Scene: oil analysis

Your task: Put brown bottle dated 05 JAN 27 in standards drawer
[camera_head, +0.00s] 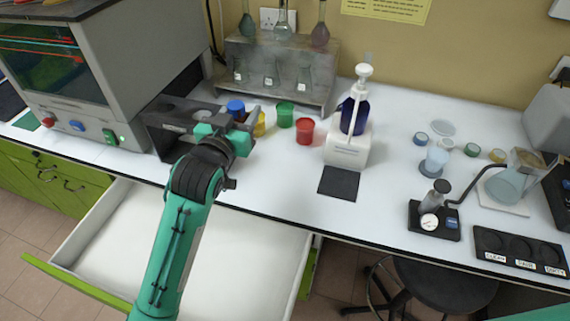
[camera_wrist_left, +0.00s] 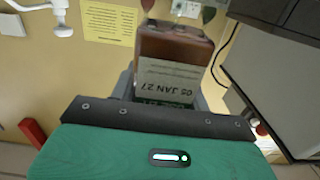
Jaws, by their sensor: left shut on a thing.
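The brown bottle (camera_wrist_left: 175,52) shows in the left wrist view, its white label reading 05 JAN 27 upside down in the picture. My left gripper (camera_head: 238,122) is shut on it, with grey finger parts at its sides. In the head view the gripper is over the counter's left part, in front of the dark rack, and I cannot make out the bottle there. The open drawer (camera_head: 245,255), white inside with a green front, is below the counter edge; its visible part is empty. My left forearm crosses over it. My right gripper is not in view.
A dark rack (camera_head: 163,128) stands left of the gripper. Blue (camera_head: 236,108), green (camera_head: 285,113) and red (camera_head: 305,130) containers stand close to it. A glassware shelf (camera_head: 325,65) is behind, and a pump dispenser (camera_head: 350,135) is to the right. A grey machine (camera_head: 150,50) is at left.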

